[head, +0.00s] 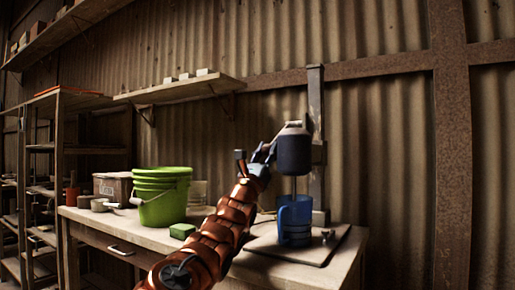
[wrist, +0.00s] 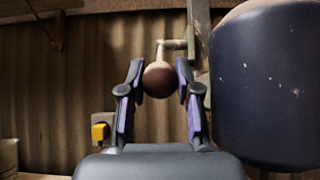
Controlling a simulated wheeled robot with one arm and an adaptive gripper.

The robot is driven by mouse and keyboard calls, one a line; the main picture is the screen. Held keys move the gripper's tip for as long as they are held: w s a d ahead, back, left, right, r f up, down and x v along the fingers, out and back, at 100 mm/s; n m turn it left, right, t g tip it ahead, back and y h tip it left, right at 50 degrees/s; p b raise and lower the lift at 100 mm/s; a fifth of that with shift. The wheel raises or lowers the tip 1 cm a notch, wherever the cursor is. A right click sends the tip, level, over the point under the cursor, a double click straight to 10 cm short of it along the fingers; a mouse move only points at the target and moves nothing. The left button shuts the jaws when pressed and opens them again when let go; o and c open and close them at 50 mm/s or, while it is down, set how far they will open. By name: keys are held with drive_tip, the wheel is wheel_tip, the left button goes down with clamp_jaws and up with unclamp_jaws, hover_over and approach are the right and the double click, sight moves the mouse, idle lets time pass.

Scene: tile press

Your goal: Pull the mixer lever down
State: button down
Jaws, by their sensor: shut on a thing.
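The mixer's dark blue head (head: 294,152) is mounted on an upright post (head: 316,130) at the back of the table. It also fills the right side of the wrist view (wrist: 265,90). The mixer lever ends in a round brown knob (wrist: 160,79), with a pale crank arm (wrist: 175,45) above and behind it. My gripper (wrist: 160,82) is shut on the knob, one finger on each side. In the head view my gripper (head: 263,152) is just left of the mixer head and hides most of the lever. A blue pitcher (head: 295,222) stands under the mixer head, around its thin shaft.
The pitcher stands on a board (head: 325,246) at the table's right end. A green bucket (head: 160,195), a green block (head: 182,230) and a wooden box (head: 113,187) are to the left. A wall shelf (head: 180,90) hangs above. A yellow button (wrist: 100,131) shows left of my gripper.

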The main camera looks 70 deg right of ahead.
drive_tip(key=shift+d+f, duration=0.15)
drive_tip(key=c, duration=0.8)
unclamp_jaws()
